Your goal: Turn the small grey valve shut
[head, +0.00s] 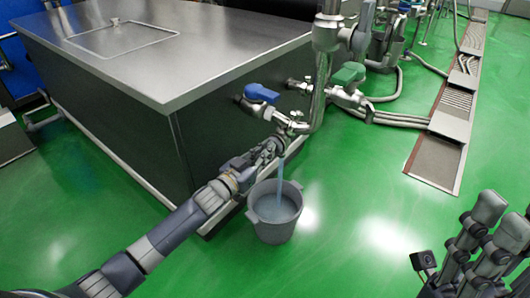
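The small grey valve (296,114) appears to be the little grey metal fitting on the pipework at the tank's corner, just right of a blue-handled valve (261,94). It is small and partly crowded by pipes, so its handle position is unclear. A pale bluish stream (281,178) falls from the outlet below it into a grey bucket (264,225) on the floor. My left gripper (270,147) reaches in at the outlet, just below the valve. Its fingers blend with the metal, so contact and opening are unclear. My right gripper (487,228) is at the lower right, away from the pipework.
A large steel tank (150,95) with a flat top fills the left. A green-handled valve (348,74) and thick pipes (329,60) stand right of the blue one. A floor drain (437,163) runs along the right. Green floor (350,210) is clear right of the bucket.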

